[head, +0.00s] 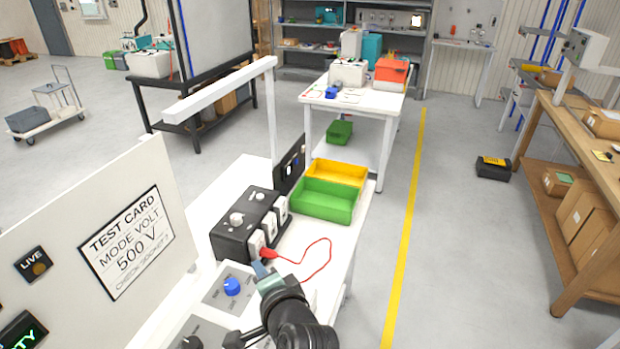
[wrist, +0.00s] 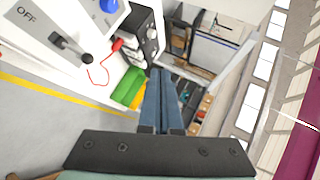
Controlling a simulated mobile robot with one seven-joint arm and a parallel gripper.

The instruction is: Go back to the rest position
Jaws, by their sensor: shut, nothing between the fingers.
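My gripper (head: 263,272) is over the front of the white bench in the head view, beside a dial panel. In the wrist view its two blue-grey fingers (wrist: 166,84) lie together, shut and empty. The black socket box (head: 245,226) stands on the bench just beyond it. A red plug (head: 268,254) sits at the box's front right end, close to my fingertips in the picture; I cannot tell whether they touch. A red lead (head: 328,250) loops from the plug over the bench top. The panel has a blue knob (head: 232,287).
A green bin (head: 324,206) and a yellow bin (head: 345,172) stand at the bench's far end. A test card board (head: 125,240) rises at left, and a white overhead bar (head: 225,88) spans above the bench. Clear floor with a yellow line (head: 408,230) lies right.

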